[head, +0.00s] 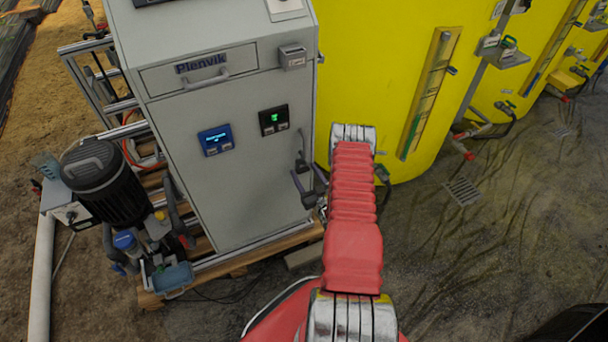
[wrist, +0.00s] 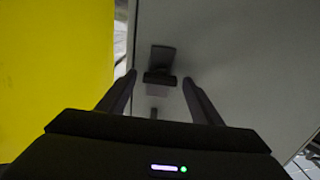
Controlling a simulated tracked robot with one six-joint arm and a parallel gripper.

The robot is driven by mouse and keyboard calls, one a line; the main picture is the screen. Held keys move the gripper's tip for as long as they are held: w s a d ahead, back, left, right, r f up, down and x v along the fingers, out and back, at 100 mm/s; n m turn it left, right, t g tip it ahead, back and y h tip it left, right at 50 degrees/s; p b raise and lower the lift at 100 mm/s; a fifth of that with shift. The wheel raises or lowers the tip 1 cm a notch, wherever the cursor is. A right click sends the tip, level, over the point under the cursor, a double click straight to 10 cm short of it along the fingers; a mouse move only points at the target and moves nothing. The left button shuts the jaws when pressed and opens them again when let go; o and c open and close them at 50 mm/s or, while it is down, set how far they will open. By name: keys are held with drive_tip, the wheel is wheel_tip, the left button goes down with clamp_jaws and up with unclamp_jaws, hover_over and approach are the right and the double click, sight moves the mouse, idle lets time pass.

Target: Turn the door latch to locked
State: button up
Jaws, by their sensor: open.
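The door latch (head: 301,158) is a small dark handle near the right edge of the grey cabinet's front door. In the wrist view the latch (wrist: 161,60) shows as a dark piece standing out from the pale door, ahead of and between my two fingers. My gripper (head: 307,180) is at the right edge of the cabinet, close to the latch. In the wrist view my gripper (wrist: 159,80) is open, one finger on each side of the latch. I cannot tell whether either finger touches it.
The grey cabinet (head: 235,190) carries a blue display (head: 215,140) and a green-lit display (head: 274,120). A yellow tank (head: 375,60) stands close on the right. A black pump (head: 103,185) with pipes is at the left. The wet floor at right is mostly clear.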

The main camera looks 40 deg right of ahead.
drive_tip(key=c, duration=1.1)
drive_tip(key=shift+o, duration=0.2)
drive_tip(key=shift+a, duration=0.2)
drive_tip(key=shift+d, duration=0.1)
